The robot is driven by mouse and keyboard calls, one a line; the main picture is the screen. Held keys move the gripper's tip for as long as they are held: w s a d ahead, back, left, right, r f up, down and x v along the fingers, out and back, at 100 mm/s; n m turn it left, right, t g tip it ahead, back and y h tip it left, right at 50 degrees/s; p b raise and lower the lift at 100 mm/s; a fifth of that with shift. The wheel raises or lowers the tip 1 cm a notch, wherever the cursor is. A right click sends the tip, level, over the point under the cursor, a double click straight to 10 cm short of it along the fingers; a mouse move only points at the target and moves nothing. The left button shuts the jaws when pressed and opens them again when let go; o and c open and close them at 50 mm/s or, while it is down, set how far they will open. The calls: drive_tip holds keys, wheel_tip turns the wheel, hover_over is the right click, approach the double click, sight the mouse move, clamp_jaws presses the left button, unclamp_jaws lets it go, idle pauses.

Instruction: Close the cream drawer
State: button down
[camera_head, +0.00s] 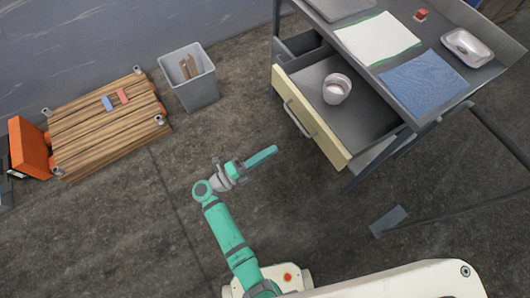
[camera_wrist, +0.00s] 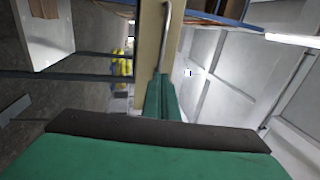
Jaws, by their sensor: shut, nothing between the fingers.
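The cream drawer (camera_head: 316,124) is open, pulled out from under the grey workbench toward my arm. Its cream front carries a long metal handle (camera_head: 298,118).
The workbench top holds a white cloth (camera_head: 377,38), a blue cloth (camera_head: 424,82), a metal dish (camera_head: 467,47) and a small red block (camera_head: 421,15). A grey bin (camera_head: 190,88) and a wooden pallet (camera_head: 100,135) stand at the left. The floor around my gripper is clear.

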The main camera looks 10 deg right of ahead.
drive_tip(key=x, duration=1)
